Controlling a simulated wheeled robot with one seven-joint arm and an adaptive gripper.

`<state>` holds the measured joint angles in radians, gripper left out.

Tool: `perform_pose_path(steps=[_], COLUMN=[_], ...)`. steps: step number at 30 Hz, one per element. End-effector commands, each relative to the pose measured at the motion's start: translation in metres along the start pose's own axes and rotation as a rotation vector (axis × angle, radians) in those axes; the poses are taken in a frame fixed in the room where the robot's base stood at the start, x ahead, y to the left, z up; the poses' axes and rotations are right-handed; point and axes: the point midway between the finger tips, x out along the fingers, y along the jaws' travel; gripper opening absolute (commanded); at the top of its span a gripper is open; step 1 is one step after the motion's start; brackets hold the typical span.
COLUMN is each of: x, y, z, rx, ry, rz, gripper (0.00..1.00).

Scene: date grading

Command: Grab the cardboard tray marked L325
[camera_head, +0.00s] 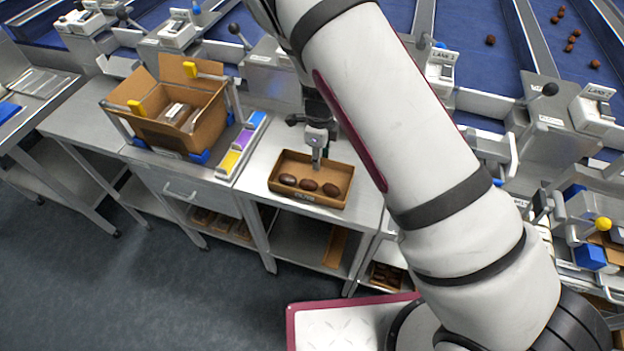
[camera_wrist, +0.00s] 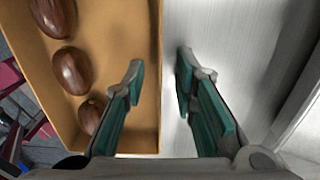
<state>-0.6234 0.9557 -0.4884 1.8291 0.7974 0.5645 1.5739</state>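A brown cardboard tray (camera_head: 283,192) holding three dark dates (camera_head: 308,185) sits on the steel bench. No L325 marking is readable on it. My gripper (camera_head: 317,160) is at the tray's back side in the head view. In the wrist view, my gripper (camera_wrist: 160,80) is open, with its teal-padded fingers either side of the tray wall. One finger is over the inside of the tray (camera_wrist: 112,30), and the other is over bare steel. Both fingers look apart from the wall. The dates also show in the wrist view (camera_wrist: 71,70), left of the fingers.
A larger open cardboard box (camera_head: 160,133) stands left on the bench, beside yellow, purple and blue strips (camera_head: 243,140). Lane machinery with blue belts (camera_head: 470,60) runs behind. Shelves under the bench hold more trays (camera_head: 386,275). Bare steel (camera_head: 365,205) lies right of the tray.

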Motion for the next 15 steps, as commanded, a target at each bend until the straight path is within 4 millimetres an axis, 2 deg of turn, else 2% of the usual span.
perform_pose_path(steps=[8,12,15], x=[0.0038,0.0036,0.0035], y=[-0.0001,0.0000,-0.0001], z=[0.0005,0.0004,0.0004], rx=[-0.001,-0.001,-0.001], ry=[-0.001,-0.001,-0.001], rz=[0.000,0.000,0.000], gripper=[0.26,0.00,0.00])
